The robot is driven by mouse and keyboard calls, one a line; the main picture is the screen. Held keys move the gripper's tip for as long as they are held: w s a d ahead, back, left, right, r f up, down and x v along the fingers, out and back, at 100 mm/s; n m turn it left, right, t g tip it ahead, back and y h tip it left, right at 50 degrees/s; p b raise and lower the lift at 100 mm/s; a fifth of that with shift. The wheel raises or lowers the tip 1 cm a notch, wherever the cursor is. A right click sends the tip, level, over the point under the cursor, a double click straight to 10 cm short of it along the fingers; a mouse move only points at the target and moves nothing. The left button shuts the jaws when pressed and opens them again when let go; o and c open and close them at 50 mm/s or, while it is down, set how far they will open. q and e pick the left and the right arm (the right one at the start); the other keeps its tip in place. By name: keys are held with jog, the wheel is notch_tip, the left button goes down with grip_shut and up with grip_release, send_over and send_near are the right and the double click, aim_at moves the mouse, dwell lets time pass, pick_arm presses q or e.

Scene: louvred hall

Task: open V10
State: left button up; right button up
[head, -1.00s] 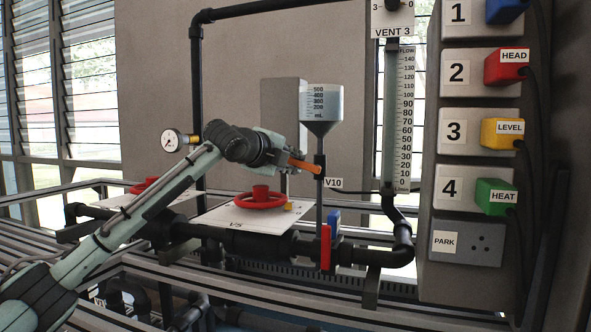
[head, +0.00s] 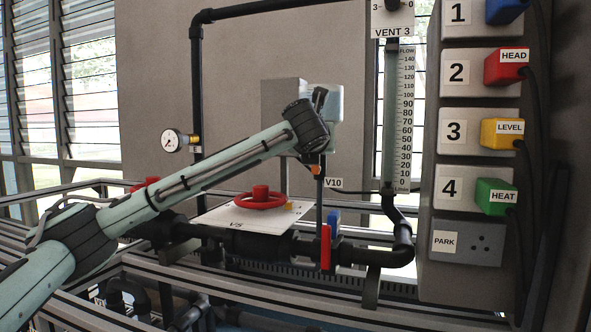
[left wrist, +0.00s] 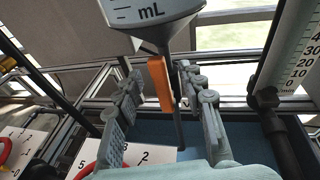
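V10 is the valve with an orange lever under a graduated funnel (head: 334,103). Its white V10 label (head: 334,183) is to the right of the thin pipe. In the head view only a small orange end of the lever (head: 316,170) shows below my left wrist. In the left wrist view, my left gripper (left wrist: 161,78) is open, one finger on each side of the orange lever (left wrist: 160,84). Gaps show between the lever and both fingers. The funnel (left wrist: 155,12) is just above the fingers. In the head view my wrist hides the fingers. My right gripper is not in view.
A red handwheel (head: 261,200) stands on the white V5 plate (head: 225,217) below my left arm. A red lever (head: 326,247) and a blue one (head: 334,218) are lower right. A flow tube (head: 404,120) and plug panel (head: 470,180) stand right.

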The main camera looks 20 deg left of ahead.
pick_arm(q)
jog(key=s, duration=0.7)
jog(key=shift+d+r, duration=0.25)
jog(key=shift+r, duration=0.15)
